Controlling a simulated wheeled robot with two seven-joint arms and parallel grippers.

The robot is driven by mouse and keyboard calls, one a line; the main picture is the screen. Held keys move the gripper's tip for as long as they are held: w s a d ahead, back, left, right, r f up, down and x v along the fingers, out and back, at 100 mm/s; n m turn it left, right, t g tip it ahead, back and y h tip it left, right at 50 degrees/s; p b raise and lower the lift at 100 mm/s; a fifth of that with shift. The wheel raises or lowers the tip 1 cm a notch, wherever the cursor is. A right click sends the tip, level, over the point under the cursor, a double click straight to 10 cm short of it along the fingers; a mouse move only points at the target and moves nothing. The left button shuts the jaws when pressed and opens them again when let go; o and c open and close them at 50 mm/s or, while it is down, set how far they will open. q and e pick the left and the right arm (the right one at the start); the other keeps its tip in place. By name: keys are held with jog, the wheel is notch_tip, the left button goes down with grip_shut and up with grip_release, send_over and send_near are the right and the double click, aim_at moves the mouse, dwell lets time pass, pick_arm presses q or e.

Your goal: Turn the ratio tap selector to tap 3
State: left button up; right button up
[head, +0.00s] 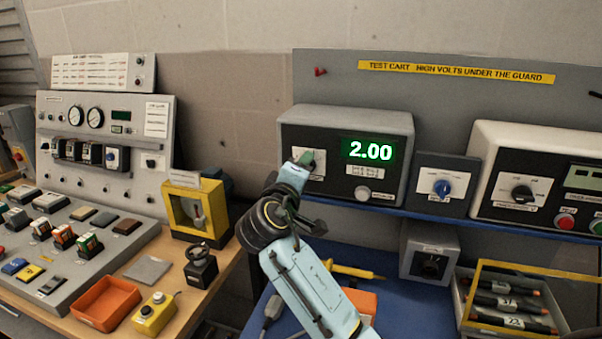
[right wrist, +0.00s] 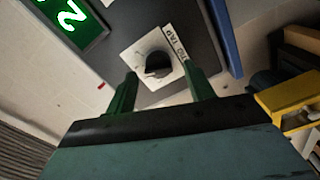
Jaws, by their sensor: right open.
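The ratio tap selector is a round black knob (right wrist: 158,62) on a white plate (right wrist: 137,51), with a label partly reading "TIO TAP". In the head view the plate (head: 320,169) sits on the left of a grey meter box (head: 345,117), and my gripper hides the knob. The meter's green display (head: 370,151) reads 2.00. My right gripper (head: 305,160) is open in front of the selector. In the right wrist view its green fingertips (right wrist: 157,72) stand apart on either side of the knob. I cannot tell whether they touch it. My left gripper is out of view.
A blue knob box (head: 441,187) and a white unit with a black dial (head: 522,193) stand to the right on the shelf. A yellow-framed device (head: 196,207) and an orange tray (head: 106,303) are on the left bench. A yellow-railed bin (head: 510,300) is at lower right.

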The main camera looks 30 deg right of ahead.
jog(key=b+v, duration=0.1)
jog(key=v, duration=1.2)
jog(key=shift+s+a, duration=0.1)
jog(key=shift+a, duration=0.05)
